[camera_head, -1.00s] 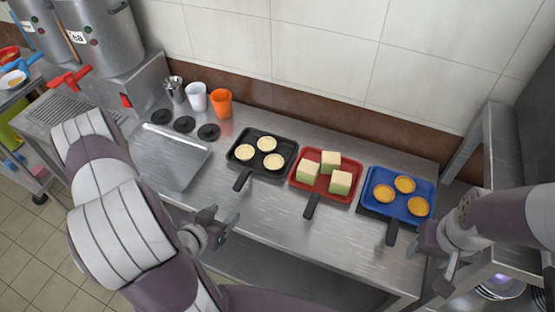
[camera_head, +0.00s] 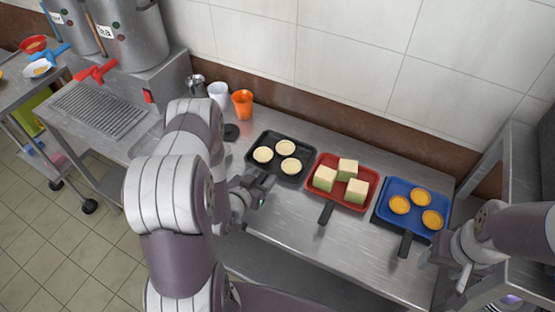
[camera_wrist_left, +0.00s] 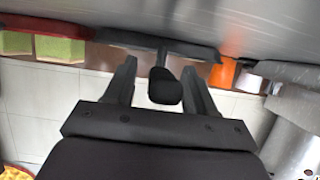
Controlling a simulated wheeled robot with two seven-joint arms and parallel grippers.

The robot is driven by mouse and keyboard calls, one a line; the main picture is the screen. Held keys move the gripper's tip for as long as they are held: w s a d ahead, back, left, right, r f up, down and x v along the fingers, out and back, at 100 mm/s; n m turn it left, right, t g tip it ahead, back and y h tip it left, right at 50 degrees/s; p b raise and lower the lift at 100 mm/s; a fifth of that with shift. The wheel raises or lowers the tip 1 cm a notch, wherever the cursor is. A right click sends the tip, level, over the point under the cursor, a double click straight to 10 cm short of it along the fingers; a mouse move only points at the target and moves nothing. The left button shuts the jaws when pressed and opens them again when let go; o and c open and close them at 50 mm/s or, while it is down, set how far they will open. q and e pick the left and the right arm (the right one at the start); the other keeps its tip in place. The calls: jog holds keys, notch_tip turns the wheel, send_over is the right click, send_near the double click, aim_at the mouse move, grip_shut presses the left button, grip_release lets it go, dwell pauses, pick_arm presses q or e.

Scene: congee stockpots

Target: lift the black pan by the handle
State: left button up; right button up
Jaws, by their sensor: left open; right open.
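The black pan (camera_head: 282,146) sits on the steel counter in the head view, with several pale round tarts in it. Its short handle (camera_wrist_left: 165,88) points at the camera in the left wrist view. My left gripper (camera_head: 262,190) is at the pan's front edge, where it largely hides the handle in the head view. In the left wrist view, the open left fingers (camera_wrist_left: 160,82) stand on either side of the handle, with gaps visible. My right gripper (camera_head: 462,276) is at the lower right, in front of the blue pan, empty.
A red pan (camera_head: 366,200) with green-and-white cubes is right of the black pan. A blue pan (camera_head: 437,234) with orange tarts is farther right. An orange cup (camera_head: 242,103) and white cup (camera_head: 218,91) stand behind left. Tiled wall (camera_head: 350,60) closes the back.

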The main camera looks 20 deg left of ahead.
pick_arm(q)
grip_shut()
